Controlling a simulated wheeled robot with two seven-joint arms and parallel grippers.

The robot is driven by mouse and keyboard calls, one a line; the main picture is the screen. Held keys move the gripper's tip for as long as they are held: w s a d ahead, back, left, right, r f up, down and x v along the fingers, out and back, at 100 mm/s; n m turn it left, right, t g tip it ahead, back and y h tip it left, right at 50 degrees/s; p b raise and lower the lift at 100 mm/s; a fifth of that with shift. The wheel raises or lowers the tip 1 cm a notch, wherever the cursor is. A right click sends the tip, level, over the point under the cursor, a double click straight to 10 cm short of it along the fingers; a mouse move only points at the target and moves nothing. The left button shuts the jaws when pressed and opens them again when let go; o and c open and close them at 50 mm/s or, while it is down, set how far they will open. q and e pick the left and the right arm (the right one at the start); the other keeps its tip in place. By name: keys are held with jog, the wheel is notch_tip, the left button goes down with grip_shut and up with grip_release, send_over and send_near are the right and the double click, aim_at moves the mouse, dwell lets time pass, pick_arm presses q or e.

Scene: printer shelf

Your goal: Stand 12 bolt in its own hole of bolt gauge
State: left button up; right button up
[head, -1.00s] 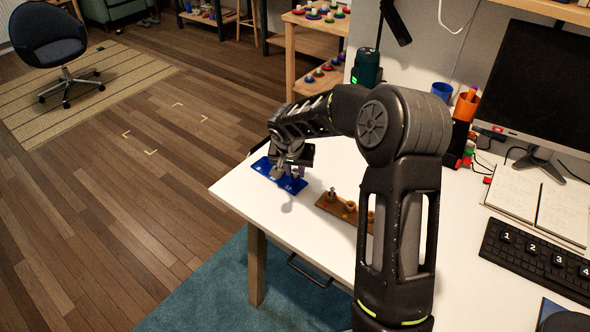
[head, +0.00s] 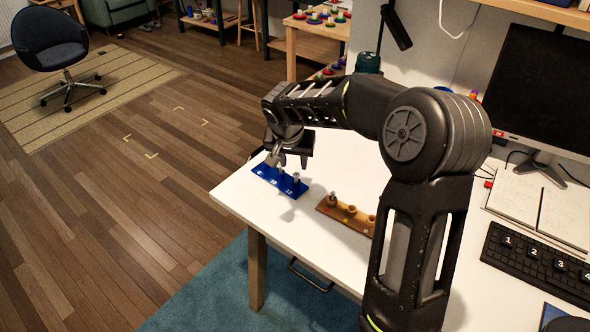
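The blue bolt gauge (head: 265,172) lies on the white desk near its left corner, with white numbers along its front edge. A grey bolt (head: 296,178) stands upright in the gauge at the end marked 12. Something grey also shows by the middle of the gauge, too small to tell. My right gripper (head: 292,160) is just above the gauge, pointing down, its fingers apart and empty. It is clear of the bolt at the 12 end. My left gripper is out of view.
A brown wooden rack (head: 343,212) stands right of the gauge with a bolt (head: 332,198) at its left end. My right arm hides part of the desk. A keyboard (head: 540,262), notebook (head: 535,207) and monitor (head: 540,90) are at the right. The desk's front left is clear.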

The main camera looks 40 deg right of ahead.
jog(key=v, duration=0.4)
jog(key=shift+r, duration=0.1)
jog(key=shift+s, duration=0.1)
dwell(0.7)
